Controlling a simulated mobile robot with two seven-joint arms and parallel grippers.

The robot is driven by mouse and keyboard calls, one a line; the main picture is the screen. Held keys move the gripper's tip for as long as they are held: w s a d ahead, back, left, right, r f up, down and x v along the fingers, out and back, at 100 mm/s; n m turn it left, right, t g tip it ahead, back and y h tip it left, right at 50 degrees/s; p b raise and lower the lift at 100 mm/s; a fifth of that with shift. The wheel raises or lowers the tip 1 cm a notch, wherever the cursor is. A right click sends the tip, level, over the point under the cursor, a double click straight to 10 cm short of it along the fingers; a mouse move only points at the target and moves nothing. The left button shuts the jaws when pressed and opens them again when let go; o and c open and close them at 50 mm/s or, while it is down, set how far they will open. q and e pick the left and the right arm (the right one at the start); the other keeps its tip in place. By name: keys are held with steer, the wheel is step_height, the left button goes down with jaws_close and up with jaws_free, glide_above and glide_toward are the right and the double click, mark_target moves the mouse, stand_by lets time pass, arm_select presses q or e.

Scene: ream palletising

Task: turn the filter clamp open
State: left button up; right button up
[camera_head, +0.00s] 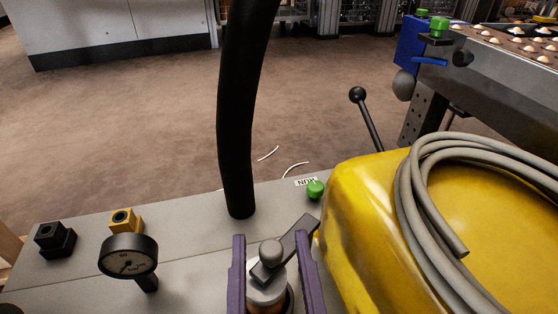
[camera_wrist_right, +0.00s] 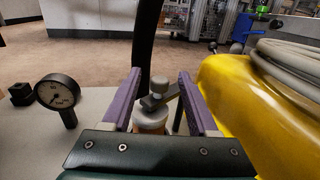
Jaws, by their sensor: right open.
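The filter clamp (camera_head: 297,239) is a dark grey lever with a rounded knob on a light grey cap. It points up and right, toward the green button. It sits on the filter (camera_head: 266,291), whose brownish body shows only in part below the cap. The clamp also shows in the right wrist view (camera_wrist_right: 159,93). My right gripper (camera_head: 274,244) is open, with its purple fingers on either side of the filter cap. Whether the fingers touch the clamp, I cannot tell. My left gripper is not in view.
A pressure gauge (camera_head: 128,256) and black and yellow fittings stand at left on the grey panel (camera_head: 190,255). A thick black hose (camera_head: 242,110) rises behind the clamp. A yellow housing (camera_head: 350,215) with coiled grey cable (camera_head: 405,190) is close at right. A green button (camera_head: 315,189) lies beyond.

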steer(key=shift+w+a, duration=0.1)
steer(key=shift+w, duration=0.65)
steer(key=shift+s, duration=0.1)
jaws_close()
stand_by(0.8)
